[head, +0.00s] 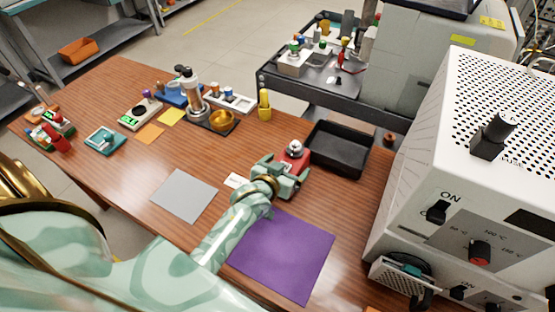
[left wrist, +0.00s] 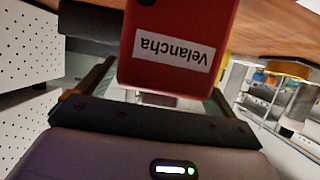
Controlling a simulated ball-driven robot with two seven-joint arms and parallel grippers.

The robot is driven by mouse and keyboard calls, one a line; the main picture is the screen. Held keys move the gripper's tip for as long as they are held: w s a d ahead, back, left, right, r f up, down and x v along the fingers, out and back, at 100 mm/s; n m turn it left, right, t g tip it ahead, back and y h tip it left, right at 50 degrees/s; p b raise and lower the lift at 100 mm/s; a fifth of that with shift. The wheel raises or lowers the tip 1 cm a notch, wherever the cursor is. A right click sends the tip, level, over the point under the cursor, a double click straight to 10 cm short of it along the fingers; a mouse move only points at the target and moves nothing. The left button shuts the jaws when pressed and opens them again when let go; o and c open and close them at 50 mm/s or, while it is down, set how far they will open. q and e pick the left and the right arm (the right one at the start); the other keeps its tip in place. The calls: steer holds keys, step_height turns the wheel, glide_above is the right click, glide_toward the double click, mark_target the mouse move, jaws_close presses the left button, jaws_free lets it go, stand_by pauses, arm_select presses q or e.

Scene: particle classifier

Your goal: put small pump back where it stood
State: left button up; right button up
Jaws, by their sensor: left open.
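The small pump, which I take to be the red block with a silver top (head: 294,153), stands on the wooden table just left of a black tray. In the left wrist view the red block (left wrist: 180,42) carries a white label reading "Velancha", upside down. My left gripper (head: 287,174) is open at the block's near side; in the left wrist view its fingers (left wrist: 160,92) are spread, one on either side of the block's end. I cannot tell whether they touch it. The gripper hides the block's lower part in the head view. My right gripper is not in view.
The black tray (head: 339,150) is empty. A purple mat (head: 285,258) and a grey mat (head: 185,195) lie bare on the table (head: 125,175). A small white card (head: 235,180) lies beside my gripper. A large white machine (head: 440,180) stands at the right.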

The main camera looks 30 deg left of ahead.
arm_select(q)
steer(key=p+v, duration=0.3)
steer(key=v, duration=0.8)
